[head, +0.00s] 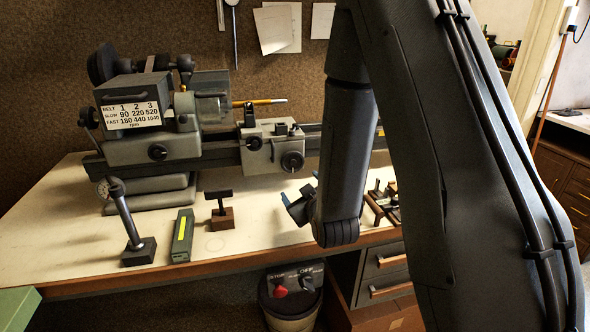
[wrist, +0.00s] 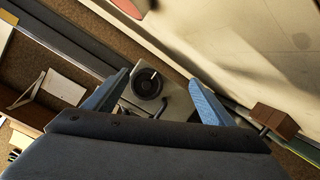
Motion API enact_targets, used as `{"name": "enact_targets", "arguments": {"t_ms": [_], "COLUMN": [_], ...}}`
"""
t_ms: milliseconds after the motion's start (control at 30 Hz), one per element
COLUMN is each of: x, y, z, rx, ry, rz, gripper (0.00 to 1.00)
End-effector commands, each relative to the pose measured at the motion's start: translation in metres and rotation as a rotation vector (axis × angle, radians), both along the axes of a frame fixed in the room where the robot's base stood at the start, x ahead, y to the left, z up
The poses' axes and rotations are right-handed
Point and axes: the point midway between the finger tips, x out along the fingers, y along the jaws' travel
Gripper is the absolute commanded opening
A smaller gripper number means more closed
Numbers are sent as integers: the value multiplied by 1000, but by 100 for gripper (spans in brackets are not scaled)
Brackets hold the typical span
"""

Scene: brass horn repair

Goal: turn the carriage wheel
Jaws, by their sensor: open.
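The carriage wheel (head: 292,161) is a dark round handwheel on the front of the grey lathe carriage (head: 258,154), right of a smaller dark knob. In the wrist view the wheel (wrist: 148,84) shows as a dark disc with a pale handle, seen between my fingers. My gripper (head: 303,189) is open and empty, in front of the lathe and to the lower right of the wheel. Its two blue fingers (wrist: 160,80) spread either side of the wheel in the wrist view. They appear apart from it. My arm hides the right end of the lathe.
On the bench (head: 75,225) stand a dial gauge stand (head: 138,250), a green box (head: 182,237) and a wooden block with a T-handle (head: 222,218). Small tools (head: 378,207) lie right of my gripper. A bin (head: 290,318) and drawers (head: 383,262) are below.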

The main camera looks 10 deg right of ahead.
Motion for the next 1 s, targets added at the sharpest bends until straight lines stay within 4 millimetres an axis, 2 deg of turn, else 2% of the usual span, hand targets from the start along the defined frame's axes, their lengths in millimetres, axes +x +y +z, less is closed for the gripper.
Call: {"name": "enact_targets", "arguments": {"t_ms": [200,367,467,800,1000], "x": [5,8,17,67,81], "y": [-1,-1,-1,-1,-1], "z": [15,21,23,23,22], "rx": [-77,-97,-98,-97,-97], "ry": [-204,-259,-265,-264,-262], "rz": [11,11,11,11,11], "gripper": [77,77,77,77,77]}}
